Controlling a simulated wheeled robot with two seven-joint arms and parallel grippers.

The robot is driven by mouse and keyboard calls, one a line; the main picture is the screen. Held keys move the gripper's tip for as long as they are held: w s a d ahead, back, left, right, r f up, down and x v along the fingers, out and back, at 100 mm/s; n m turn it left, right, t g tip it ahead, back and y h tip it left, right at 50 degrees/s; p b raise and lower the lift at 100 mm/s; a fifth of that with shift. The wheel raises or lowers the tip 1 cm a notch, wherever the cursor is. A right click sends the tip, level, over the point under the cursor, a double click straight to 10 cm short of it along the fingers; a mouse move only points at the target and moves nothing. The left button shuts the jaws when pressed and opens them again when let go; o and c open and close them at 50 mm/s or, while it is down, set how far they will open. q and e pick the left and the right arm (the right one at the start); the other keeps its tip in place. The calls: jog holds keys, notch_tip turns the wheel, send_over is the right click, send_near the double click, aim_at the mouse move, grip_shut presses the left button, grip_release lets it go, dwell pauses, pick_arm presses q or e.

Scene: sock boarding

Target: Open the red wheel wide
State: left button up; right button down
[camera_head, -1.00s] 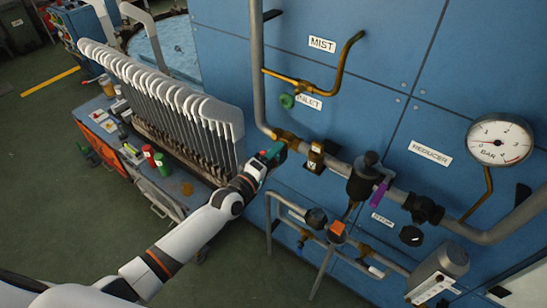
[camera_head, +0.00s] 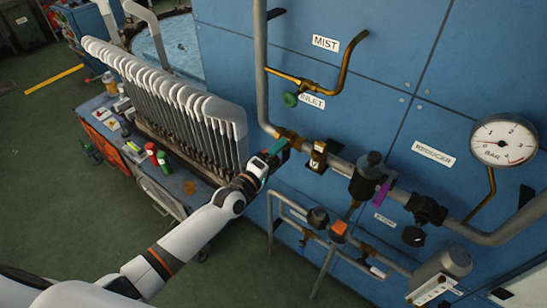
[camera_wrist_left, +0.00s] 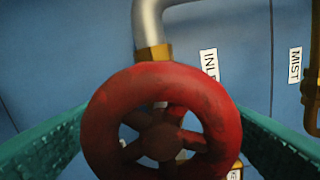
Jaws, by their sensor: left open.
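The red wheel (camera_wrist_left: 160,125) fills the middle of the left wrist view, with dark spokes and a round hub. It sits on a pipe with a brass collar. My left gripper (camera_head: 277,148) is at the wheel's place on the pipe below the INLET label, and it hides the wheel in the head view. Its teal fingers are spread open, one on each side of the wheel in the left wrist view. I cannot tell whether they touch the rim. My right gripper is not in view.
A row of white-topped sock boards (camera_head: 170,100) stands close behind my left forearm. The reducer valve with a purple lever (camera_head: 382,193) and the pressure gauge (camera_head: 503,141) are right of the gripper. A green knob (camera_head: 290,99) is above it. Lower pipes run below.

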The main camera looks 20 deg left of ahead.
pick_arm(q)
jog(key=b+v, duration=0.2)
jog(key=v, duration=1)
